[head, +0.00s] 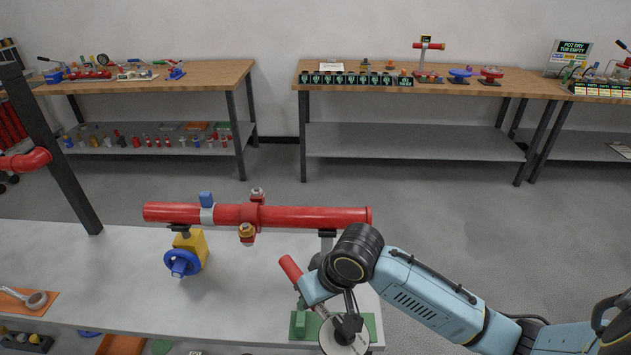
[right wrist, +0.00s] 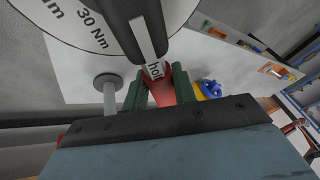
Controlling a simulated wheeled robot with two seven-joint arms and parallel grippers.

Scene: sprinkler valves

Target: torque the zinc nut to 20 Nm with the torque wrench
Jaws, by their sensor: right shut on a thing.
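The torque wrench has a red handle (head: 290,268) and a round white dial (head: 343,341) at the front right of the bench. The dial, marked 30 Nm, fills the upper left of the right wrist view (right wrist: 85,25). My right gripper (right wrist: 159,88) is shut on the wrench, with red handle between its fingers. The wrench is over or at a green stand (head: 300,322); I cannot tell if they touch. A red pipe (head: 310,216) runs above the bench. A silver-coloured nut-like fitting (head: 257,194) tops its middle collar; I cannot confirm it is the zinc nut. My left gripper is out of view.
A yellow valve with a blue handwheel (head: 183,261) hangs below the pipe's left. A brass fitting (head: 247,233) hangs below the collar. An orange mat (head: 28,303) lies at the bench's left. The grey bench top (head: 110,270) between is clear.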

